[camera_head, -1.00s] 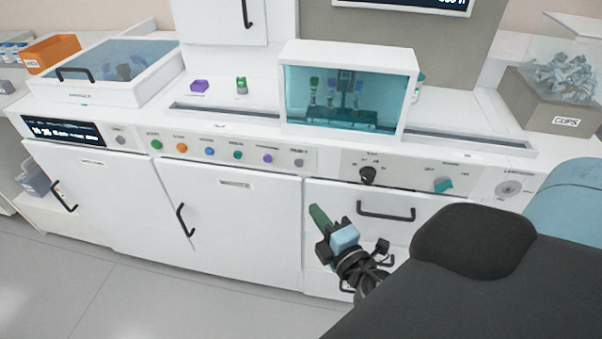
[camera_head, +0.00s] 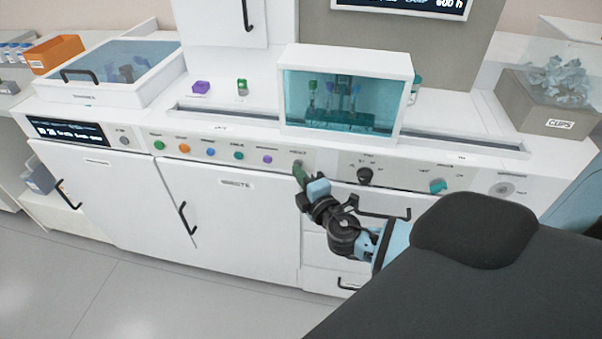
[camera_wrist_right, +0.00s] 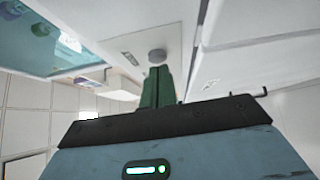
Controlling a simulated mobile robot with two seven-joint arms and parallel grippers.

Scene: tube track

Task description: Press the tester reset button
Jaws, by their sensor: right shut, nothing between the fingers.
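A row of coloured buttons runs along the sloped front panel in the head view. A round grey button (camera_head: 298,162) is at the row's right end, its label too small to read surely. It also shows in the right wrist view as a grey disc (camera_wrist_right: 157,54) straight beyond my fingertips. My right gripper (camera_head: 299,171) has green fingers, shut and empty, pointing up at this button. Its fingertips (camera_wrist_right: 159,71) appear very close to the button; I cannot tell whether they touch. Another small grey button (camera_head: 124,140) sits beside the left display. My left gripper is not in view.
A purple button (camera_head: 267,160) is just left of my fingers. A black knob (camera_head: 365,176) and a teal switch (camera_head: 438,186) are to the right. A drawer handle (camera_head: 384,213) is beside my gripper. A teal-windowed case (camera_head: 403,105) stands above on the counter.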

